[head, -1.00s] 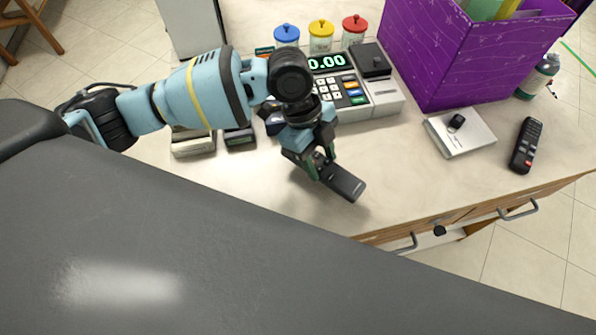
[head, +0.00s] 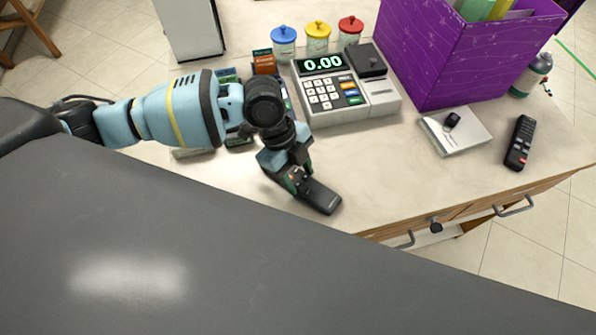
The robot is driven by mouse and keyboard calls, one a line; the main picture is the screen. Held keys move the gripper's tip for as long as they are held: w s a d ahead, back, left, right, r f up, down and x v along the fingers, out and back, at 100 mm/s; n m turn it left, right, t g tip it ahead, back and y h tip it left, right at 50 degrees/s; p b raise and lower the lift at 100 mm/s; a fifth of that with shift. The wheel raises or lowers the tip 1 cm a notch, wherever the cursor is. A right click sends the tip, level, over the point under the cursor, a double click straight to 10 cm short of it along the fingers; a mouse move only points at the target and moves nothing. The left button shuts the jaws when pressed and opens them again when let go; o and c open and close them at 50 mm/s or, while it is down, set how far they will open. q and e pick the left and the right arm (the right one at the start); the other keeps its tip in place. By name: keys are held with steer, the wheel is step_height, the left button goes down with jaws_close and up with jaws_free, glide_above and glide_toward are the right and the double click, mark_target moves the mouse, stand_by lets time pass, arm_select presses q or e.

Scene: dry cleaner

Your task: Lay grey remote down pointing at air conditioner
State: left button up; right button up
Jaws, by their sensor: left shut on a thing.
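My left gripper (head: 294,176) is shut on a dark grey remote (head: 319,196) near the front edge of the counter. The remote points down and to the right in the head view, and its rear part is hidden between the fingers. I cannot tell whether it touches the counter top. A second, black remote (head: 520,143) with a red button lies at the right end of the counter. No air conditioner is in view. My right gripper is not in view.
A cash register (head: 345,92) stands behind my left gripper, with blue, yellow and red lidded jars (head: 317,38) behind it. Bare counter (head: 385,170) lies between remote and white box.

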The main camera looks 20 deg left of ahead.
arm_select(q)
steer(key=o, duration=1.1)
steer(key=shift+c, duration=0.2)
steer(key=v, duration=1.2)
steer(key=shift+p, duration=0.3)
